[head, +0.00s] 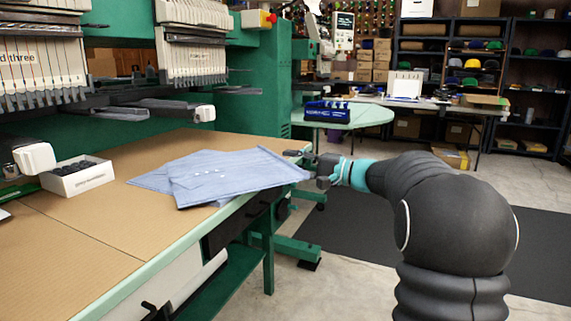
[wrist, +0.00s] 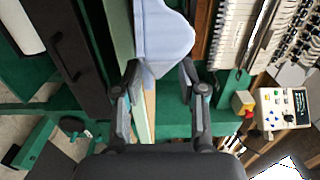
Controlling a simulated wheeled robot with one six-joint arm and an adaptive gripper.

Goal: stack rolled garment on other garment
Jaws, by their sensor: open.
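Two light blue garments lie overlapping on the brown tabletop in the head view. The upper garment (head: 245,172) is spread rather flat, with small white spots and a corner reaching the table's right edge. The other garment (head: 151,181) shows at its left, partly covered. No clear roll can be made out. My gripper (head: 322,170) is just right of that corner, beside the table edge. In the wrist view my gripper (wrist: 160,69) is open, and blue cloth (wrist: 163,38) lies ahead of and partly between the fingers. Whether they touch it I cannot tell.
The tabletop (head: 95,228) is bare at the front left. A white box of dark items (head: 77,177) stands at its left. Embroidery machine heads (head: 190,45) overhang the back. A round green table (head: 343,117) with a blue item (head: 326,111) stands beyond.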

